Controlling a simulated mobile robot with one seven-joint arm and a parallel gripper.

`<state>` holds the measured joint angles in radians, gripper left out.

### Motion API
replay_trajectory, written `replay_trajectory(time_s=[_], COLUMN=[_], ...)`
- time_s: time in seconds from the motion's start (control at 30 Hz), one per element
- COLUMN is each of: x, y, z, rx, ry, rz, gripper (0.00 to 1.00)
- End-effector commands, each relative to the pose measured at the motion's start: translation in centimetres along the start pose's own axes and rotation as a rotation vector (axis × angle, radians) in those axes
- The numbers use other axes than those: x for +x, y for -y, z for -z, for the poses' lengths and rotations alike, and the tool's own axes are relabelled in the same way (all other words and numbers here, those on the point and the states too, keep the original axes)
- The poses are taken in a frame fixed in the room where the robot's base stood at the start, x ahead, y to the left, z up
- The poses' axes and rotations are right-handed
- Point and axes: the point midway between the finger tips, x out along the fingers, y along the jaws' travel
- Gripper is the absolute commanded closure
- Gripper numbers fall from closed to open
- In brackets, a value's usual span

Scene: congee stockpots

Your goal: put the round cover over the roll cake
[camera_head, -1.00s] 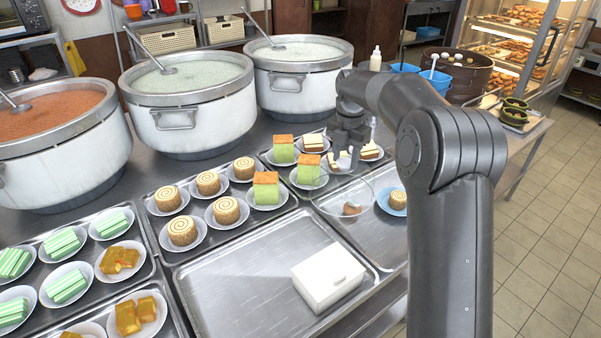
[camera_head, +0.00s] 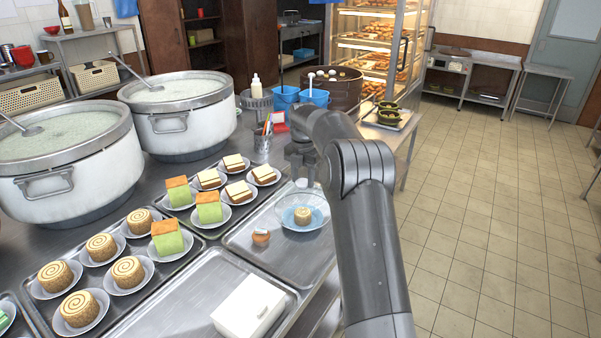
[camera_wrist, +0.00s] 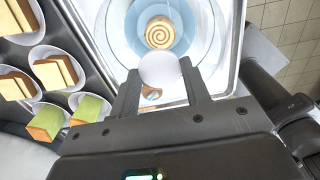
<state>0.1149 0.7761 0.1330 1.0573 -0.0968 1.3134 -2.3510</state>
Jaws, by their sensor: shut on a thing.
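The roll cake (camera_head: 303,214), with a spiral top, sits on a blue plate (camera_head: 301,226) on the right-hand metal tray. In the wrist view the roll cake (camera_wrist: 158,32) lies just beyond my fingertips. The clear round cover (camera_head: 284,205) overlaps the plate and cake in the head view; I cannot tell if its rim touches down. My gripper (camera_head: 305,178) is above it, shut on the cover's pale knob (camera_wrist: 160,70). The cover's faint outline rings the plate in the wrist view.
A small brown item (camera_head: 261,238) sits left of the plate on the same tray. A white box (camera_head: 250,306) stands on the front tray (camera_head: 192,306). Plated cakes, green-and-orange (camera_head: 209,207) and layered (camera_head: 238,191), fill the tray to the left. Large stockpots (camera_head: 182,120) stand behind.

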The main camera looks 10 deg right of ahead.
Motion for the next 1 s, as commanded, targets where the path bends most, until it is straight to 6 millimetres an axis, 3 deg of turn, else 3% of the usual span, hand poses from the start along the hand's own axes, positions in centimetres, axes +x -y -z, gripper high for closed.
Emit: replay_trajectory(time_s=[0.4, 0.9, 0.93, 1.0], x=[3.7, 4.5, 4.5, 4.5], y=[0.0, 0.0, 0.0, 0.0], z=[0.0, 0.0, 0.0, 0.0], rx=[-0.001, 0.0, 0.0, -0.001], ry=[-0.001, 0.0, 0.0, 0.0], rz=[0.0, -0.001, -0.001, -0.001], gripper=[0.96, 0.96, 0.55, 0.5])
